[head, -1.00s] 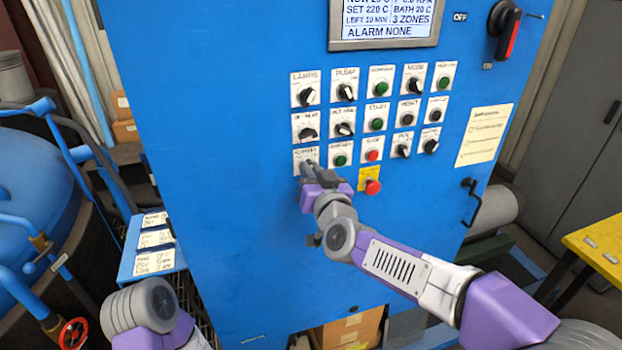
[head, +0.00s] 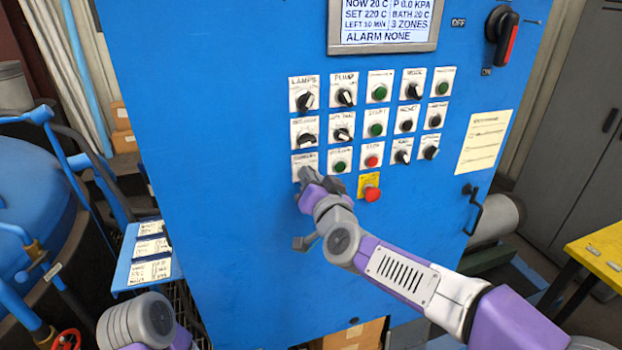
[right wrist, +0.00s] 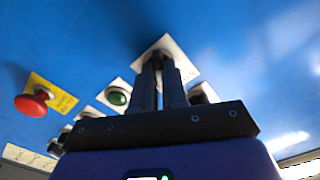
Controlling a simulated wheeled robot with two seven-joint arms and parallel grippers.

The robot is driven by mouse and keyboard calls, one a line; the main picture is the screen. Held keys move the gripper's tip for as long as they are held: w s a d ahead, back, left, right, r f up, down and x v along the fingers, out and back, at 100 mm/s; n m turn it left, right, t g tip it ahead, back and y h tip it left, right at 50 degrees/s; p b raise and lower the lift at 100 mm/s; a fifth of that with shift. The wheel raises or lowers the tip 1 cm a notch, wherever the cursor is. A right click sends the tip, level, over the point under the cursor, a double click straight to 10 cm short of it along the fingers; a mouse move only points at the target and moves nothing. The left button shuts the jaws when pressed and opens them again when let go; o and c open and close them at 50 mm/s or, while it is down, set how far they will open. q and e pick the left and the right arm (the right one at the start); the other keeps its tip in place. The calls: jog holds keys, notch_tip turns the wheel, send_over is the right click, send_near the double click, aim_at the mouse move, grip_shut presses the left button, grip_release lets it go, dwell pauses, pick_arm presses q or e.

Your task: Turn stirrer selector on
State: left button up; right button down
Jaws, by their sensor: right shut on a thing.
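The blue control cabinet's bottom-left selector sits on a white label plate (head: 303,160); its lettering is too small to read surely as stirrer. My right gripper (head: 305,177) is in front of this plate and hides the knob in the head view. In the right wrist view, the fingers (right wrist: 160,75) are shut on the dark selector knob (right wrist: 157,58), against its white plate (right wrist: 172,43). The knob's setting is hidden. My left arm shows only at the lower left of the head view; its gripper is out of view.
A green button (head: 339,167) and a red button (head: 371,161) sit right of the selector. A red mushroom button (head: 372,194) on a yellow plate is close to my right wrist. Other selectors are above. A black handle (head: 473,208) juts out at the right.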

jog(key=c, duration=1.2)
grip_release()
jog(key=shift+o, duration=0.2)
jog(key=v, duration=0.7)
jog(key=shift+s, duration=0.25)
